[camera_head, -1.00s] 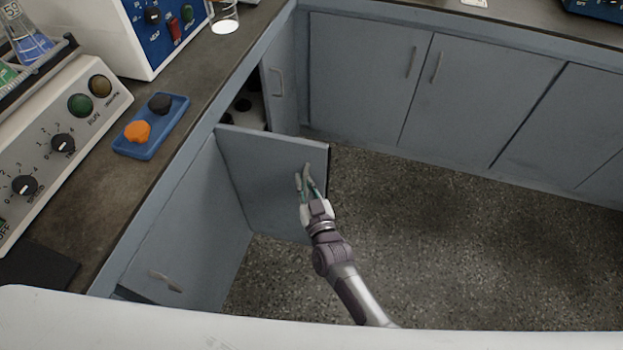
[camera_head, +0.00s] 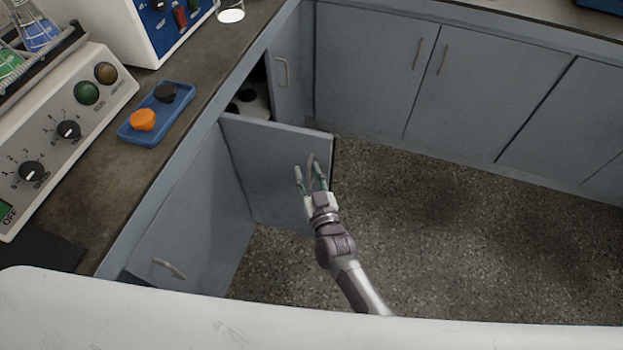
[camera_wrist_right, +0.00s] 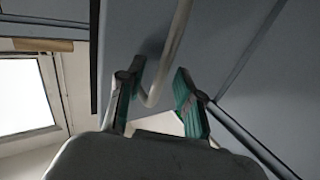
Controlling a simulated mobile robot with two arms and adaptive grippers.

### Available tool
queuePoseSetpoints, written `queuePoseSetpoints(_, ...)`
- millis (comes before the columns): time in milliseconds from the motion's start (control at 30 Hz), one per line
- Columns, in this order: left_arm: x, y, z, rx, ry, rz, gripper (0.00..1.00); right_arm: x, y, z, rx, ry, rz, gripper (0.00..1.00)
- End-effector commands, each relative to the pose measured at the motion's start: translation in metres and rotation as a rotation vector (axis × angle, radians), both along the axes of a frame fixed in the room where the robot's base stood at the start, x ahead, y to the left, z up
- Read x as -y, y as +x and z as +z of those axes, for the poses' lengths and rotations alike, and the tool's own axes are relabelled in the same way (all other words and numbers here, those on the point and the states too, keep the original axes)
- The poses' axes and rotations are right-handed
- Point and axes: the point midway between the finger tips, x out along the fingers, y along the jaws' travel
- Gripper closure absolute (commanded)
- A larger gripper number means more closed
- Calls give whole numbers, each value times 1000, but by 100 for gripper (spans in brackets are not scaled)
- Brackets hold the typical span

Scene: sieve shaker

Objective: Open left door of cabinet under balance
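The grey cabinet door (camera_head: 262,165) stands swung out from the left cabinet run, and a dark opening shows behind it. Its curved metal handle (camera_head: 311,163) is near the free edge. My right gripper (camera_head: 309,181) is at this handle with its fingers apart. In the right wrist view the handle (camera_wrist_right: 177,40) passes between the two green-padded fingers (camera_wrist_right: 158,96), with gaps beside it; it looks close to the left finger. The door panel (camera_wrist_right: 235,45) fills the upper right there. My left gripper is not in view. The balance cannot be made out.
A neighbouring door with a handle (camera_head: 285,75) stands beyond the opening. A closed front (camera_head: 185,230) is nearer. The counter (camera_head: 120,185) holds a blue tray (camera_head: 150,135) with orange and black knobs, and a control panel (camera_head: 75,125). The speckled floor (camera_head: 430,240) at right is clear.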

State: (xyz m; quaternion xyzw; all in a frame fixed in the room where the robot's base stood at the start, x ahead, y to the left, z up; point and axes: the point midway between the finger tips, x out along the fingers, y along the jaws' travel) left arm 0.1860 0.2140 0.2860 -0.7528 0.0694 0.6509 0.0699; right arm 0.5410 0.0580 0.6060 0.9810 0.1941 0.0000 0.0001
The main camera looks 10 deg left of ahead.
Motion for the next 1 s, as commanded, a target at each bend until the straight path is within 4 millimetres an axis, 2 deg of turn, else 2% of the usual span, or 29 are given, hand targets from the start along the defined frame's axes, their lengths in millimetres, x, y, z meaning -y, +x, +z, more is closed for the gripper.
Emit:
queuePoseSetpoints(167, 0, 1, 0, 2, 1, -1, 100, 8, -20, -2, -4, -2, 0, 65)
queuePoseSetpoints(400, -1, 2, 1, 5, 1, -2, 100, 28, -68, -2, -3, -2, 0, 65)
queuePoseSetpoints(600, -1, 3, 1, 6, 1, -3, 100, 41, -98, -2, -2, -2, -1, 65)
queuePoseSetpoints(800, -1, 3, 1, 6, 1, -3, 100, 46, -110, -1, -2, -1, -1, 65)
queuePoseSetpoints(1000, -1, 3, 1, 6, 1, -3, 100, 46, -111, -1, -1, 0, -1, 65)
